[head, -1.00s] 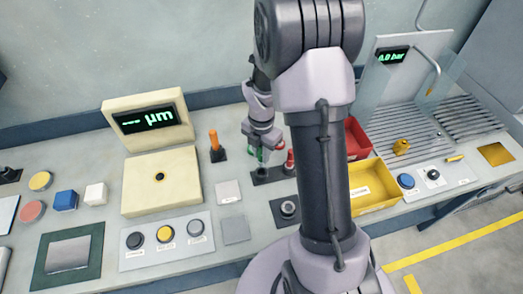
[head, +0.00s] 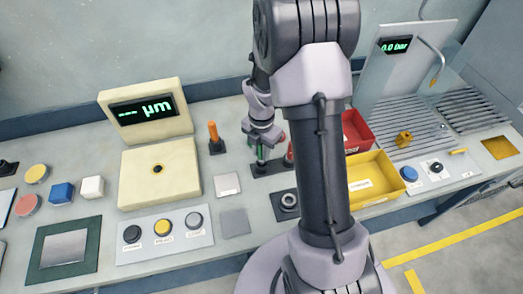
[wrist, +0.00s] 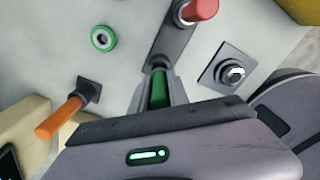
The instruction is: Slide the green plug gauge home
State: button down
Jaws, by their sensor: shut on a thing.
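My gripper (head: 261,152) is shut on the green plug gauge (wrist: 158,92), which stands between the two fingers in the wrist view. In the head view the green gauge (head: 260,153) looks upright over the left end of a black rack (head: 268,170). In the wrist view its far end meets the near end of that rack (wrist: 171,45). I cannot tell whether it sits in a hole or how deep. The fingers hide part of the gauge. A red-handled gauge (wrist: 197,10) stands at the rack's other end, also in the head view (head: 289,155).
An orange-handled tool (wrist: 62,117) stands left of the rack. A green ring (wrist: 103,38) lies beyond it. A square block with a round fitting (wrist: 228,70) is to the right. Red (head: 357,133) and yellow (head: 375,194) bins stand to the right.

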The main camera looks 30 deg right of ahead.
jog(key=shift+f+b, duration=1.1)
jog(key=shift+f, duration=0.55)
jog(key=c, duration=1.2)
grip_release()
jog(key=shift+o, duration=0.2)
notch_tip(320, 180, up, 17)
jog(key=p, duration=0.5)
jog(key=shift+r, duration=0.2)
